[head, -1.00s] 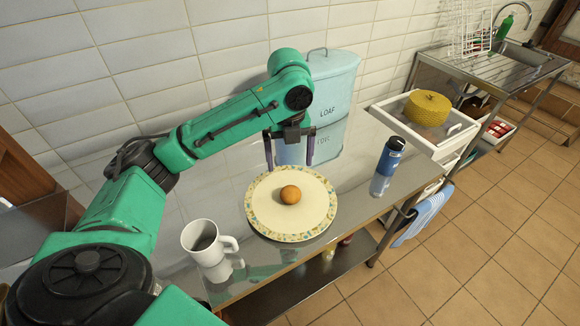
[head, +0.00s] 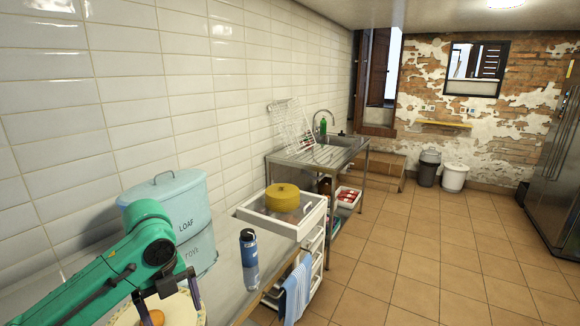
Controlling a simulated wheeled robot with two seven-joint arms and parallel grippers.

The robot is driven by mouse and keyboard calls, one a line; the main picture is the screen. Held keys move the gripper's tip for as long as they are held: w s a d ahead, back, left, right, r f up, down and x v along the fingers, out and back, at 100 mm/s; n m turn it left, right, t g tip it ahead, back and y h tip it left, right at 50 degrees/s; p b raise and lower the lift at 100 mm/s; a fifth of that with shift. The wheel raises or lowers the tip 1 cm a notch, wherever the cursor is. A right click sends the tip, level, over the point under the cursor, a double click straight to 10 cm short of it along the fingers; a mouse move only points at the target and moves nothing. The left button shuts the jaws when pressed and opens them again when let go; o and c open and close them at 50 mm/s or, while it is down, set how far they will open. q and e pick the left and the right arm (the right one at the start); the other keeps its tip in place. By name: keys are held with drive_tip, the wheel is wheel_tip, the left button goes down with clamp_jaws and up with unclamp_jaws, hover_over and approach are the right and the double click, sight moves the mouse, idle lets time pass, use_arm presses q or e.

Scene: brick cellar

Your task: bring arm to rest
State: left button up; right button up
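My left arm comes in from the lower left of the head view, and its gripper (head: 166,296) hangs over a plate with a patterned rim (head: 187,312). The two dark fingers are spread apart, with nothing seen between them at their height. A round orange-brown item (head: 154,318) lies on the plate, cut by the bottom edge of the view. I cannot tell how far the fingertips are above the plate. My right gripper is not in view.
A light blue bread bin (head: 180,205) stands against the tiled wall behind my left arm. A blue bottle (head: 249,260) stands right of it. A white cart (head: 312,225) carries a yellow lidded pot (head: 283,197). The tiled floor (head: 400,260) to the right is clear.

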use_arm(q)
drive_tip(key=s+d+f+n+t+h, duration=0.25)
drive_tip(key=s+d+f+n, duration=0.25)
drive_tip(key=d+f+n, duration=0.65)
drive_tip(key=s+a+f+n+y, duration=0.3)
drive_tip(key=s+a+f+n, duration=0.3)
drive_tip(key=s+a+n, duration=0.7)
wheel_tip(320, 180, down, 26)
drive_tip(key=s+d+n, duration=0.1)
drive_tip(key=s+d, duration=0.1)
drive_tip(key=s+a+f+g, duration=0.1)
drive_tip(key=s+a+f, duration=0.2)
drive_tip(key=s+f, duration=0.9)
drive_tip(key=s, duration=0.3)
drive_tip(key=shift+g, duration=0.35)
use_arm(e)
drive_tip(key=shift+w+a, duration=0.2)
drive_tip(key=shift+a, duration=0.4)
